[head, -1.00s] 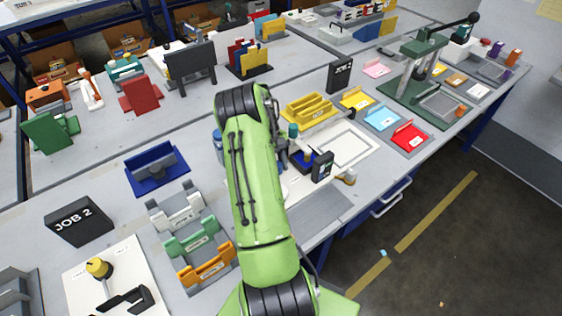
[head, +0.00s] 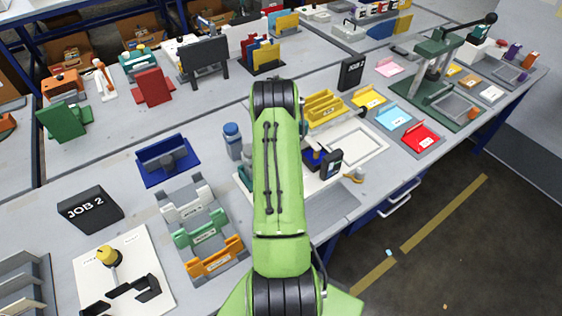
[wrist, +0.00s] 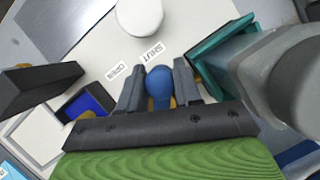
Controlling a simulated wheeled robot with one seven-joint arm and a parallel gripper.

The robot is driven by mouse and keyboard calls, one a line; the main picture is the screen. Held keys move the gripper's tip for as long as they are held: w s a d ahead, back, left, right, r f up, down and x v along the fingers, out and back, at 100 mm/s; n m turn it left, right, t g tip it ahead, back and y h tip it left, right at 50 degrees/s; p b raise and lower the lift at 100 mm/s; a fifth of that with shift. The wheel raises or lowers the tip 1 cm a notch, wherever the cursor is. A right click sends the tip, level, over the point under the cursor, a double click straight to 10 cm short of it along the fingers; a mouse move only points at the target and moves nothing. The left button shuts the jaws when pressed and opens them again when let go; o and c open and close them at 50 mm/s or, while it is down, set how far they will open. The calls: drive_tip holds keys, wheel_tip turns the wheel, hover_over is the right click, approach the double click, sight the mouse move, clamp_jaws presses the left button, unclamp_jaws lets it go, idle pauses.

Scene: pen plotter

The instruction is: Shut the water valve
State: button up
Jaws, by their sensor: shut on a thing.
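The water valve's blue handle (wrist: 160,82) shows in the wrist view, with a brass-coloured part just below it. My gripper (wrist: 158,84) has one dark finger on each side of this handle and is shut on it. The white plate (wrist: 115,50) around it carries a SHUT label (wrist: 149,53) just beyond the handle and an OPEN label (wrist: 117,71) to the left. The handle lies nearer the SHUT label. In the head view my green arm hides the handle and my gripper.
In the wrist view a teal holder (wrist: 215,55) and a large grey cylinder (wrist: 285,85) stand close on the right. A black block (wrist: 38,85) and a blue-lined tray (wrist: 86,106) are on the left. A white round top (wrist: 139,16) stands ahead.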

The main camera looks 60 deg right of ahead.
drive_tip(key=o, duration=1)
drive_tip(key=shift+o, duration=0.2)
